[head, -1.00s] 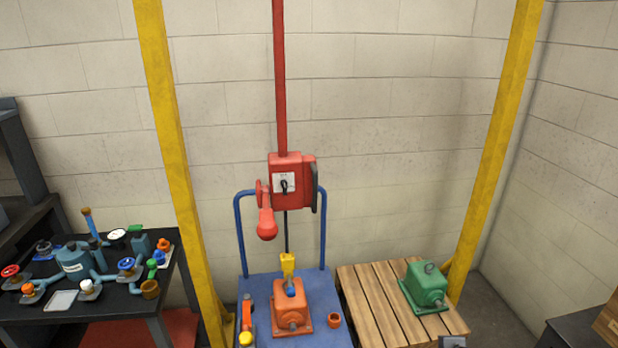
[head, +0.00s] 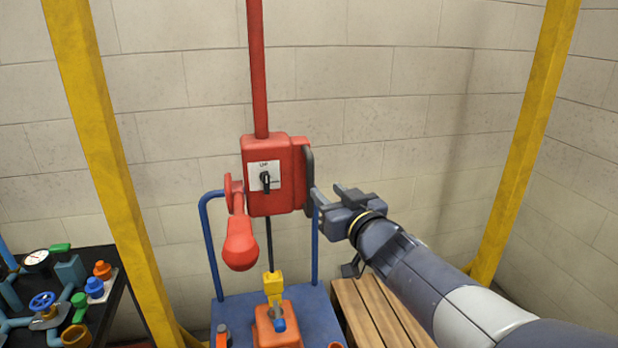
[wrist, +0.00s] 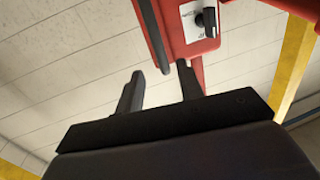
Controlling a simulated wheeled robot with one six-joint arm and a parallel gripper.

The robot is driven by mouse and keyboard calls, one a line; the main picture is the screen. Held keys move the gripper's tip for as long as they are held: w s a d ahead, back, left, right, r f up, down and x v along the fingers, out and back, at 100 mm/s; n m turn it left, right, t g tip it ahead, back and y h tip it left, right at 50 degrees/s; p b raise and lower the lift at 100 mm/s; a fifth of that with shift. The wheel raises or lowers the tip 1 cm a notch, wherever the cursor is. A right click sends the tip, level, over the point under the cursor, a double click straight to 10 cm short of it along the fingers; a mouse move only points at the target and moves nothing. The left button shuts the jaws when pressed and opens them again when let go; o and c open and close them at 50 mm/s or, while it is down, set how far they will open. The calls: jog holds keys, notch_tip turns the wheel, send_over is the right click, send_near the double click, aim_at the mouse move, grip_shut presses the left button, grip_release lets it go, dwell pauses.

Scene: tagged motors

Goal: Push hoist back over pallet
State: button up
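The hoist (head: 267,185) is a red box on a red vertical post, with a dial on a white plate and a red ball-ended lever on its left. A dark grey handle (head: 308,180) is on its right side and shows in the wrist view (wrist: 150,35). Its thin rod runs down to a yellow block (head: 272,284) over an orange motor (head: 277,325) on the blue cart. My gripper (head: 328,193) is open and empty, just right of the handle. In the wrist view my fingers (wrist: 160,75) are spread near the handle's lower end; contact is unclear. The pallet (head: 375,320) is partly hidden by my arm.
Yellow posts stand left (head: 90,150) and right (head: 525,140) of the hoist. A black bench with valves and fittings (head: 45,305) is at lower left. The block wall is behind. The space above the pallet is clear apart from my arm.

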aim_at(312, 177)
jog(key=x, duration=0.9)
jog(key=shift+w+a, duration=0.1)
jog(key=shift+w, duration=0.1)
jog(key=shift+c, duration=0.3)
grip_shut()
